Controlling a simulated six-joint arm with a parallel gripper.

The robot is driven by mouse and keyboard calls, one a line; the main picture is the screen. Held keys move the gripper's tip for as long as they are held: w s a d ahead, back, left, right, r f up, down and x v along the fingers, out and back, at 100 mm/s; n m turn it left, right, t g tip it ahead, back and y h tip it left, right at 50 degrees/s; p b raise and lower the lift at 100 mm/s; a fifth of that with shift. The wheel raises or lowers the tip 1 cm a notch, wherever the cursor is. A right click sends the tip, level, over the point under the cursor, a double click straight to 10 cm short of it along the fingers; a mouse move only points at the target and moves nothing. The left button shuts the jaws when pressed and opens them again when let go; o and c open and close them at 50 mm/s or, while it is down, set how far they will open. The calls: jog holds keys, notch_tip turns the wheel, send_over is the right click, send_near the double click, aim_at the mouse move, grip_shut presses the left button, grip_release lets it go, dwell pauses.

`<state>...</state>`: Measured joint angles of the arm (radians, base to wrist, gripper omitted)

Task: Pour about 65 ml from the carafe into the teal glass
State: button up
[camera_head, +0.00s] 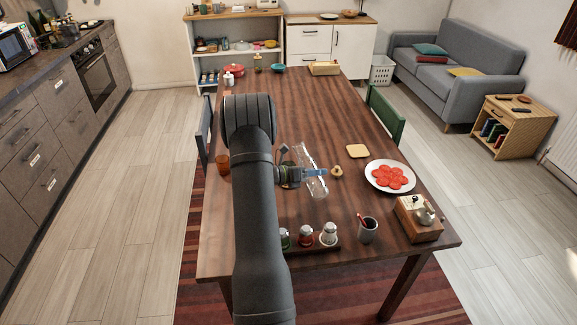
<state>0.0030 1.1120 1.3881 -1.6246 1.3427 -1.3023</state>
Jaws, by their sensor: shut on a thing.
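My gripper (318,172) is shut on the clear glass carafe (312,186) over the middle of the table. The carafe slants in the picture from upper left to lower right. Its liquid level and whether it touches the table cannot be made out. I cannot pick out the teal glass; my arm covers part of the table to the left. An orange-brown glass (223,166) stands at the table's left edge, left of my arm.
A small round wooden piece (337,171) is just right of the gripper. The table's far middle is clear.

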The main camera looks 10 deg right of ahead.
jog(key=shift+r+m+y, duration=0.3)
jog(key=shift+m+y, duration=0.2)
jog(key=shift+m, duration=0.3)
jog(key=shift+m+t+y, duration=0.4)
jog(key=shift+m, duration=0.3)
jog(key=shift+w+a+f+m+t+y, duration=0.15)
jog(key=shift+m+t+y, duration=0.2)
jog(key=shift+m, duration=0.25)
jog(key=shift+w+d+f+m+t+y, duration=0.1)
jog(key=shift+m+t+y, duration=0.15)
jog(key=shift+m+y, duration=0.3)
dwell(0.9)
